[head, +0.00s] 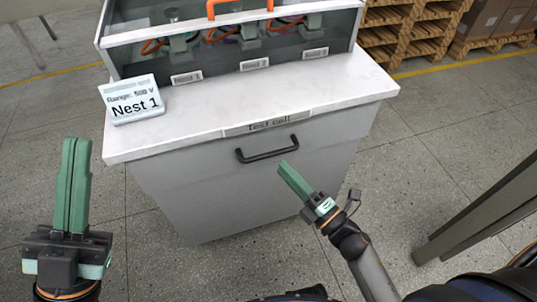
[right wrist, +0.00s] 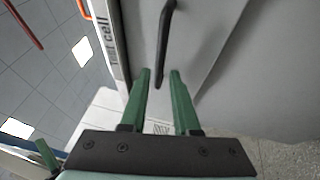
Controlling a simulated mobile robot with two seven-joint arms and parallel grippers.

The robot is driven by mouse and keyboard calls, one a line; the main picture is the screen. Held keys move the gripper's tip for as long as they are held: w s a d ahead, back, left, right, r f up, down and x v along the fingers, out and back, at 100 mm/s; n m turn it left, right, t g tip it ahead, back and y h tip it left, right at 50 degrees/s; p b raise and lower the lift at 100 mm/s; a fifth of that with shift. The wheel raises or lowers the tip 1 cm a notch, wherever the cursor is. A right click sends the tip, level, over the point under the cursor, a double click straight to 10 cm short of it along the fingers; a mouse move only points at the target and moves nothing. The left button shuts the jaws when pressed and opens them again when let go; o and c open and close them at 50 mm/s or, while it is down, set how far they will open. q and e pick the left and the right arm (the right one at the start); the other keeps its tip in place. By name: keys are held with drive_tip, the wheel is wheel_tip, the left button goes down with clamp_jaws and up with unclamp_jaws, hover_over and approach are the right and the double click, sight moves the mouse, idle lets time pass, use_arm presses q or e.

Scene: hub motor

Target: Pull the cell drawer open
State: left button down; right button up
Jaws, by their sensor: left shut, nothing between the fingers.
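The cell drawer (head: 250,190) is the grey front under the white worktop, below a "Test cell" label (head: 268,123). It looks closed. Its black bar handle (head: 267,155) runs across near the top; it also shows in the right wrist view (right wrist: 166,40). My right gripper (head: 283,166) is open and tilted towards the handle, just below and right of it in the head view. In the right wrist view its green fingers (right wrist: 160,72) are apart, and the handle's lower end shows between them; contact cannot be told. My left gripper (head: 76,142) is shut and empty, left of the cabinet.
A clear-fronted test box (head: 230,45) with an orange handle (head: 238,6) stands on the worktop (head: 350,88). A "Nest 1" sign (head: 132,100) sits at its left. Wooden pallets (head: 410,30) stand behind right. A grey post (head: 480,210) is at the right. Floor before the drawer is clear.

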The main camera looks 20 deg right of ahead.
sight(269, 153)
drive_tip(key=x, duration=0.6)
drive_tip(key=shift+w+a, duration=0.15)
drive_tip(key=shift+w, duration=0.15)
clamp_jaws()
idle(1.1)
